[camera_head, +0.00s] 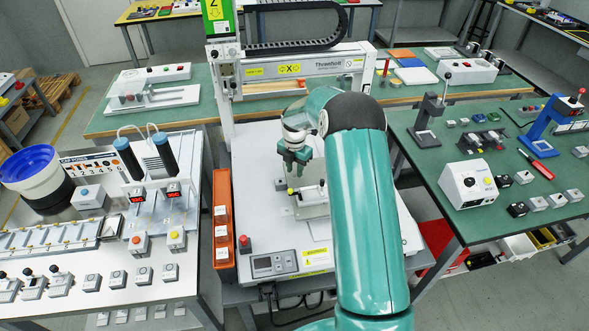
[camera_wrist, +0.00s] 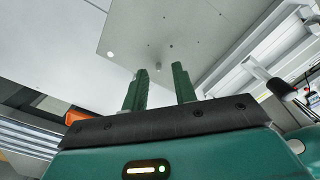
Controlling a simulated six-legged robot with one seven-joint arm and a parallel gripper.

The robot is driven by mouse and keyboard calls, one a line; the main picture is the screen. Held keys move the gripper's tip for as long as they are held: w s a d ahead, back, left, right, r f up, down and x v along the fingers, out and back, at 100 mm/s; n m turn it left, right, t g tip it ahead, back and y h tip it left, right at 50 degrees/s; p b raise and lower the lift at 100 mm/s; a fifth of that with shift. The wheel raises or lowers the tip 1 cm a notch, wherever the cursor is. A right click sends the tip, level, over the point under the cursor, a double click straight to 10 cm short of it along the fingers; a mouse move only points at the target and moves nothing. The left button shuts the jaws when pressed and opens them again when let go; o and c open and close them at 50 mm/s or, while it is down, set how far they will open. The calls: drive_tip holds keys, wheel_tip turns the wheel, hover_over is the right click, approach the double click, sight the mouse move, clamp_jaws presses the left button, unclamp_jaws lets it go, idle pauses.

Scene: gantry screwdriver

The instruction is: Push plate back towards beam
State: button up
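In the head view, the light grey plate (camera_head: 316,211) lies on the white bed of the gantry machine, with a small fixture on it. It is partly hidden by my arm. The beam (camera_head: 300,68), marked X, spans the machine behind it. My gripper (camera_head: 293,172) points down above the plate's back left area. In the wrist view, the plate (camera_wrist: 190,35) shows as a grey sheet with small holes and a short round peg. My gripper's two green fingers (camera_wrist: 160,78) stand apart with nothing between them. I cannot tell whether they touch the plate or the peg.
A white bench stands left. Bed space left of the plate is clear.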

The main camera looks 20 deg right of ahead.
drive_tip(key=shift+w+f, duration=0.1)
drive_tip(key=shift+f, duration=0.25)
clamp_jaws()
drive_tip(key=shift+w, duration=0.15)
